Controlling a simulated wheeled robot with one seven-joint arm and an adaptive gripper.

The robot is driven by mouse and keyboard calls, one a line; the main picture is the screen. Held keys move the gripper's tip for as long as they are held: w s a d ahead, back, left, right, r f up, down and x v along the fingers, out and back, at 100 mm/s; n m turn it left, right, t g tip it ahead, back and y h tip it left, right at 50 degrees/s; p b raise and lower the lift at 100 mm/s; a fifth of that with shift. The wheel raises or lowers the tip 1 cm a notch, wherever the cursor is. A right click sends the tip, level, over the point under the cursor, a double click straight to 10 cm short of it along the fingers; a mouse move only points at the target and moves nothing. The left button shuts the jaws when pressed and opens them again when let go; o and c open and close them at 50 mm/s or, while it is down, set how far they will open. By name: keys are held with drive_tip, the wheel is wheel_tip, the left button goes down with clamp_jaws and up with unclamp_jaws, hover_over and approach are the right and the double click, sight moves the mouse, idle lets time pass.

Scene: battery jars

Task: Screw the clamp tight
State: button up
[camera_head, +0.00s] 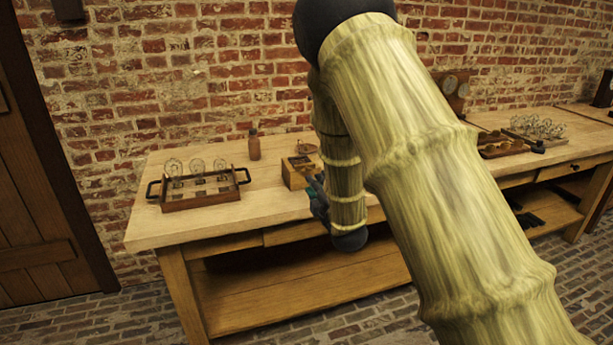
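A wooden tray (200,203) with dark end handles stands at the left of the workbench. Several round glass jars (197,166) stand along its back, with small dark pieces in front of them. I cannot make out a clamp at this size. My gripper (317,200) is dark, at the bench's front edge beside a small wooden box (291,180), well to the right of the tray. My arm hides part of it, and its fingers are too small to read.
A brown bottle (254,145) stands behind the tray, and a small round dish (306,147) behind the box. The wooden workbench (160,228) is clear at its front left. Another tray with glass jars (537,127) stands far right. My arm covers the bench's middle.

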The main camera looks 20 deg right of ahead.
sight(305, 171)
drive_tip(key=w, duration=0.8)
drive_tip(key=shift+w+a, duration=0.15)
drive_tip(key=shift+w, duration=0.2)
clamp_jaws()
